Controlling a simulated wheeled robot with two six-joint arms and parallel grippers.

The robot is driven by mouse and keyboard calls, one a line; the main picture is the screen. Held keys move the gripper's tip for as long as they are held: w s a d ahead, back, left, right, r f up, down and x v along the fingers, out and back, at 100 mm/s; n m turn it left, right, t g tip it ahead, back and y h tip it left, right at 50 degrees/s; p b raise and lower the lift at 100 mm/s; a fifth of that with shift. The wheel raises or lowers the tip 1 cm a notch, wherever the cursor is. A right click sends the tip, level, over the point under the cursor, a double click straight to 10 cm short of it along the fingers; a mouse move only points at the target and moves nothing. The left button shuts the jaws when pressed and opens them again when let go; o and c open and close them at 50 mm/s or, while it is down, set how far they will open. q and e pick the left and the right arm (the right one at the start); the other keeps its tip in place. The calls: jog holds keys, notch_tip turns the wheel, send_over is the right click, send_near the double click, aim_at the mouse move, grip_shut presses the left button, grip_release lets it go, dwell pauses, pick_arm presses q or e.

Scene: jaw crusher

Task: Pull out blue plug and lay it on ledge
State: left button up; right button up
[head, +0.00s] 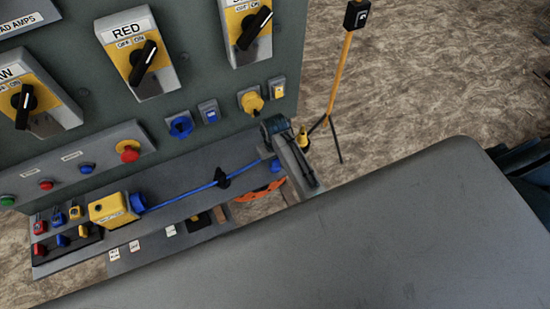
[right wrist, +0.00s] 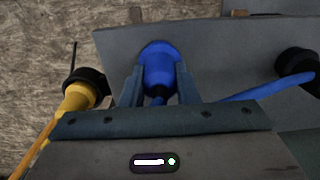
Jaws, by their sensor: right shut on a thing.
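My right gripper (head: 277,145) is at the right end of the grey ledge (head: 205,163) below the panel. In the right wrist view its two fingers (right wrist: 158,85) are shut on the blue plug (right wrist: 160,65). The plug's wide end points away from me toward the grey ledge surface (right wrist: 225,50); I cannot tell if it touches. In the head view only a bit of the plug (head: 275,166) shows beside the gripper. Its blue cable (head: 185,195) runs left to a yellow box (head: 108,210). The blue panel socket (head: 180,127) is empty. My left gripper is out of view.
A black holder (head: 222,178) sits on the cable. Yellow switches (head: 140,52) and a red button (head: 129,151) are on the panel. A yellow stand (head: 341,75) is behind.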

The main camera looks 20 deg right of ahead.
jog(key=shift+f, duration=0.2)
jog(key=o, duration=0.9)
jog(key=shift+r, duration=0.15)
